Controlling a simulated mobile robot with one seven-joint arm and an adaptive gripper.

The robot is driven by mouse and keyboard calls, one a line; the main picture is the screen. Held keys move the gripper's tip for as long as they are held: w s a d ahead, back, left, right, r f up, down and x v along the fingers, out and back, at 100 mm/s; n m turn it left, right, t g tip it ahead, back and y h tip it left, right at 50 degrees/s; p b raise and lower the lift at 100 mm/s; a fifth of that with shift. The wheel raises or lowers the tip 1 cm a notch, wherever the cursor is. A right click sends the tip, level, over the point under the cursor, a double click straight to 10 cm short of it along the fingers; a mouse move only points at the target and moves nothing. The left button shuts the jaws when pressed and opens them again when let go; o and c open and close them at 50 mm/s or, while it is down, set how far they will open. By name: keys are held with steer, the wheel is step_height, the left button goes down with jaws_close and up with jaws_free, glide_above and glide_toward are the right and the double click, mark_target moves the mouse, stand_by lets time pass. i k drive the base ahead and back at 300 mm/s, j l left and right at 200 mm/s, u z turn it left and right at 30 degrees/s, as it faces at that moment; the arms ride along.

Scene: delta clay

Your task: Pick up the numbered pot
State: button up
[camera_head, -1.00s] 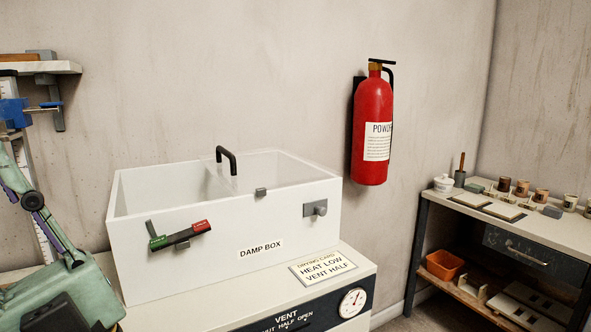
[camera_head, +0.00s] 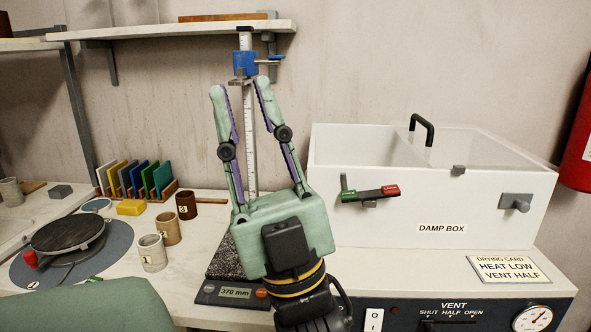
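Three small pots with number marks stand in a slanting row on the worktop, left of my gripper: a cream pot (camera_head: 152,254) nearest, a tan pot (camera_head: 168,229) behind it, and a dark brown pot (camera_head: 186,206) farthest back. The marks are small; the brown one looks like a 3. My gripper (camera_head: 240,88) is raised right of the pots, fingers pointing up and spread apart, with nothing held between them. It stands in front of a measuring column (camera_head: 247,125) and hides part of its base.
A dark turntable (camera_head: 68,234) on a grey mat lies left of the pots. A rack of coloured tiles (camera_head: 135,178) and a yellow block (camera_head: 130,207) stand behind. The white damp box (camera_head: 430,205) is at right. A shelf (camera_head: 150,30) overhangs the back.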

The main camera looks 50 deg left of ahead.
mark_target(167, 224)
steer(key=u, duration=2.35)
